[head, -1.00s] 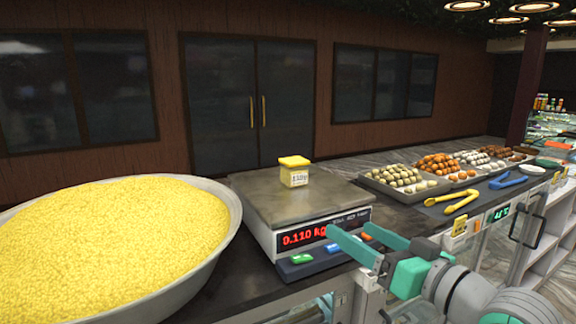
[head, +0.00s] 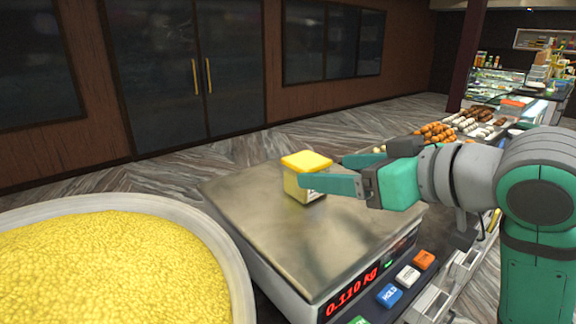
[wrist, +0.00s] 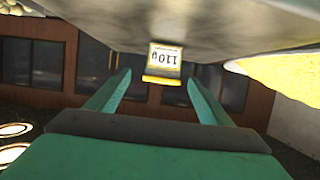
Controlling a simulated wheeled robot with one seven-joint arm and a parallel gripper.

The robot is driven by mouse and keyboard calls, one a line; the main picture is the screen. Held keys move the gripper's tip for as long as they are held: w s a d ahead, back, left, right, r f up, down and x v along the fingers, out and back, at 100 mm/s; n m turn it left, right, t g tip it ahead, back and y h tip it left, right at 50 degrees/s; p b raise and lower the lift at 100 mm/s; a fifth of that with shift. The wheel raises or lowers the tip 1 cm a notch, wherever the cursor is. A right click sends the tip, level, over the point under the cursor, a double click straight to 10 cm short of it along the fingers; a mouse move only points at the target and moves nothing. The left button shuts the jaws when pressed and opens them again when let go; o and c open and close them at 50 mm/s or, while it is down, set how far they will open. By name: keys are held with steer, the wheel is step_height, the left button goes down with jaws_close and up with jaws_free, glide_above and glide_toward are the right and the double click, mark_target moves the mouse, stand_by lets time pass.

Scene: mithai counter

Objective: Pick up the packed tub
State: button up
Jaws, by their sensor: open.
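The packed tub (head: 306,178) is a small clear box with a yellow lid, standing upright on the steel pan of the scale (head: 270,225). In the wrist view the tub (wrist: 164,62) appears upside down, with a "110g" label, ahead of and between the fingertips. My gripper (head: 345,172) is open at the tub's right side. The near finger overlaps the tub's lower right in the head view; I cannot tell whether it touches. The far finger is partly seen behind. In the wrist view my gripper (wrist: 158,90) holds nothing. The scale display reads 0.110 kg.
A large metal bowl (head: 215,240) heaped with yellow sweets (head: 110,270) stands just left of the scale. Buttons (head: 390,295) line the scale's front. Sweet trays (head: 450,130) lie beyond my arm on the right. The space above the scale is free.

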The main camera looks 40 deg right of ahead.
mark_target(322, 169)
steer(key=x, duration=0.5)
steer(key=shift+w, duration=0.2)
steer(key=x, duration=0.4)
steer(key=shift+w+a+r, duration=0.1)
steer(key=shift+w+a, duration=0.05)
steer(key=shift+a, duration=0.15)
steer(key=shift+w+f, duration=0.2)
steer(key=shift+w, duration=0.5)
steer(key=shift+c, duration=0.2)
steer(key=c, duration=1.2)
steer(key=shift+c, duration=0.2)
